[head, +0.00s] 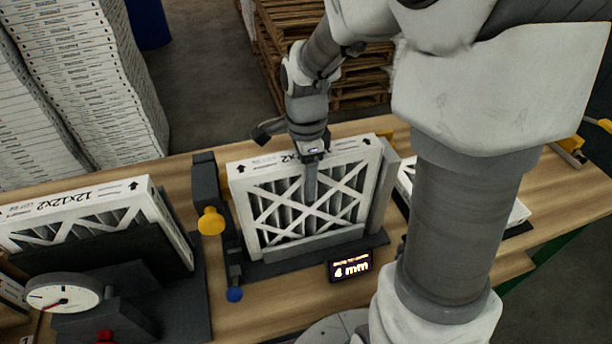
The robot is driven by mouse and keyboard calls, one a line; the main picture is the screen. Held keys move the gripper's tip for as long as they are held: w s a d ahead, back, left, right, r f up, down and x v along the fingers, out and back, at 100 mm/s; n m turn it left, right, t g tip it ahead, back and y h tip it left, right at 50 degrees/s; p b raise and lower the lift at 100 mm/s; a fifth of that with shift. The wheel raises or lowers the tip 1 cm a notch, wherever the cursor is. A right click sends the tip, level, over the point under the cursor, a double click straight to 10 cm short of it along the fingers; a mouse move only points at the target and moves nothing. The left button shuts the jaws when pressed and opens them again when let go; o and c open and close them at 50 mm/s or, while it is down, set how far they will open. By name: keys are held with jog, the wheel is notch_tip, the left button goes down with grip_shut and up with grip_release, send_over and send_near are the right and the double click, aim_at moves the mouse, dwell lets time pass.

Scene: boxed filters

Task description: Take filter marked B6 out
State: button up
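A white-framed pleated filter (305,247) with a lattice face stands upright in a dark fixture (265,268) on the bench. Its top edge shows "12x12x2" and arrows; I cannot read a B6 mark on it. My gripper (312,178) points down at the middle of this filter's top edge, with one grey finger in front of the lattice. The other finger is hidden, so I cannot tell whether they grip the frame. A second filter (80,205), also marked "12x12x2", leans at the left. A third (518,213) is partly hidden behind my arm at the right.
A yellow knob (211,221) and a blue knob (235,294) sit at the fixture's left. A display (350,265) reads "4 mm" in front. A dial gauge (62,297) stands front left. Tall white stacks (85,80) and wooden pallets (365,80) stand behind the bench.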

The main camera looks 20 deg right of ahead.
jog(key=shift+r, duration=0.15)
jog(key=shift+r+p, duration=2.6)
jog(key=shift+r, duration=0.8)
jog(key=o, duration=0.5)
jog(key=shift+o, duration=0.2)
jog(key=shift+r, duration=0.1)
